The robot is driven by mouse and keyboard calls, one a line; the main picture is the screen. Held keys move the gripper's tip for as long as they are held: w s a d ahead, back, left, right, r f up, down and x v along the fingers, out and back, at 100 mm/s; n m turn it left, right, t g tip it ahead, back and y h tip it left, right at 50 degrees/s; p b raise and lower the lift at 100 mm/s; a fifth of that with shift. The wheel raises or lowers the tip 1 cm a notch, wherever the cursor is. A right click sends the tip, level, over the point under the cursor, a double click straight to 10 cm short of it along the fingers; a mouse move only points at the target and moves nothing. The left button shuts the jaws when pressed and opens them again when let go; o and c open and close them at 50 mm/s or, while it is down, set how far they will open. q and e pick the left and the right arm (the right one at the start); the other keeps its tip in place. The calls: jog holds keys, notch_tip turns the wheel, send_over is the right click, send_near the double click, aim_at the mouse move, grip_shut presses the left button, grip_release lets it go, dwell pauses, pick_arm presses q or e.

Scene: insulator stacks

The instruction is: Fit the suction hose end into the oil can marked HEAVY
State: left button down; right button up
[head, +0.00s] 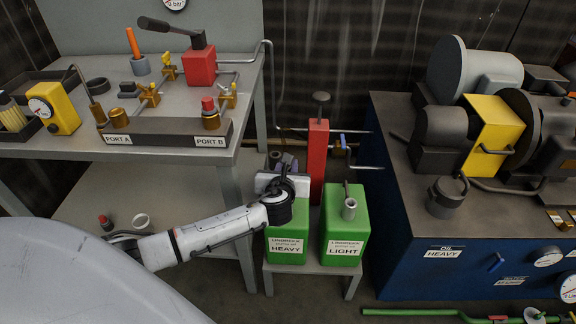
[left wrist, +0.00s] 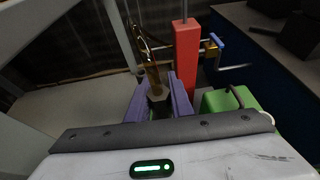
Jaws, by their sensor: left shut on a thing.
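The green can labelled HEAVY (head: 287,247) stands on a low stand, its top mostly hidden by my left wrist. My left gripper (head: 284,162) is above and behind that can in the head view. Whether the fitting touches the can's opening is hidden. The green can labelled LIGHT (head: 344,250) stands just right, with a pale spout on top; it also shows in the left wrist view (left wrist: 222,103). My right gripper is not in view.
A red pump column (head: 318,165) with a blue-handled valve (head: 342,140) stands close behind the cans. A workbench (head: 215,160) is to the left and a blue machine cabinet (head: 400,240) to the right. The low stand (head: 312,269) is narrow.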

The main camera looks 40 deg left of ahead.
pick_arm(q)
jog(key=shift+p, duration=0.3)
notch_tip(320, 180, down, 7)
jog(key=b, duration=0.4)
jog(key=shift+b, duration=0.3)
dwell(2.2)
jog(key=c, duration=1.5)
grip_release()
jog(key=shift+f, duration=0.1)
jog(key=p+v, duration=0.2)
jog(key=v, duration=0.2)
jog(key=shift+s+d, duration=0.1)
jog(key=shift+d, duration=0.05)
jog(key=p+v, duration=0.1)
jog(key=v, duration=0.5)
